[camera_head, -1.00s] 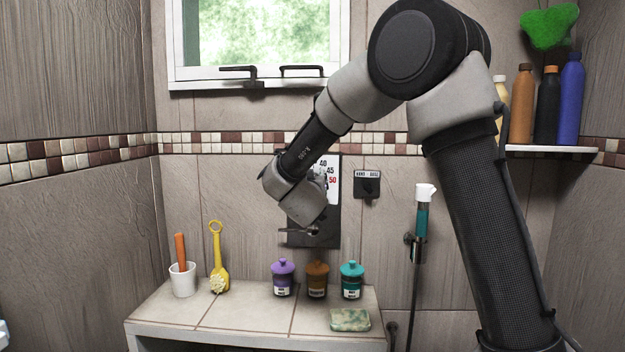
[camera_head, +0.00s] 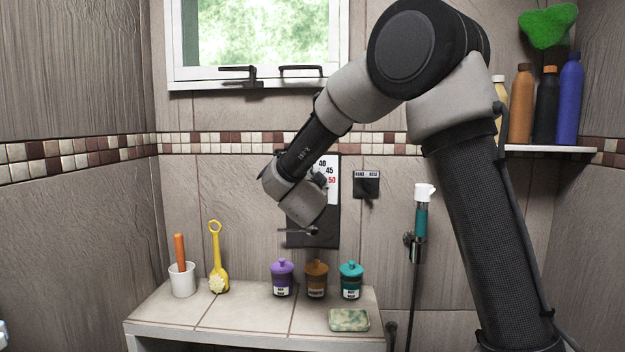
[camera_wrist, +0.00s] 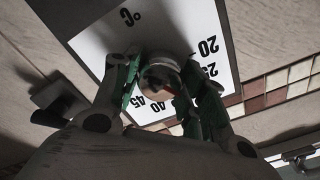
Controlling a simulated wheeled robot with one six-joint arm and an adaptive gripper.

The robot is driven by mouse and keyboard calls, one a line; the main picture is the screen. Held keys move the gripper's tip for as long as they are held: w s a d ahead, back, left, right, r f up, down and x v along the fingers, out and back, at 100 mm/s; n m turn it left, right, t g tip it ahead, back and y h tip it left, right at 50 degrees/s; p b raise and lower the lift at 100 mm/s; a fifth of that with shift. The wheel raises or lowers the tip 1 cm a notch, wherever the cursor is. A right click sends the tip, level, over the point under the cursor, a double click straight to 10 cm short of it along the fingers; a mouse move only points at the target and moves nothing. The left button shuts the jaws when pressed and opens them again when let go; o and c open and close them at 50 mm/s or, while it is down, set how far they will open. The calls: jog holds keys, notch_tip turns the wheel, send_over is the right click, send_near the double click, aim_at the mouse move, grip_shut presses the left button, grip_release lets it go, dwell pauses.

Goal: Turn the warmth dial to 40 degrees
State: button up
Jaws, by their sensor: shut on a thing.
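The warmth dial (camera_wrist: 160,78) is a round metallic knob in the middle of the wrist view. A small orange-red mark shows on it, but its exact reading is unclear. Around it is a white scale (camera_wrist: 92,48) with °C, 20, 25, 40 and 45 legible; part of it is hidden by the fingers. My gripper (camera_wrist: 163,86) has its green-padded fingers on either side of the knob, shut on it.
A black switch plate (camera_head: 367,185) is on the wall right of the panel. Below stands a tiled bench (camera_head: 245,315) with several jars, a soap bar (camera_head: 349,319), a cup (camera_head: 183,280) and a yellow brush (camera_head: 217,270). A hand shower (camera_head: 421,215) hangs at right.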

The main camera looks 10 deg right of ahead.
jog(key=m, duration=0.6)
jog(key=shift+a+r, duration=0.1)
jog(key=shift+a, duration=0.1)
jog(key=m, duration=0.5)
jog(key=shift+w+r+m, duration=0.1)
jog(key=shift+m, duration=0.3)
jog(key=o, duration=0.9)
jog(key=shift+o, duration=0.7)
jog(key=v, duration=1.2)
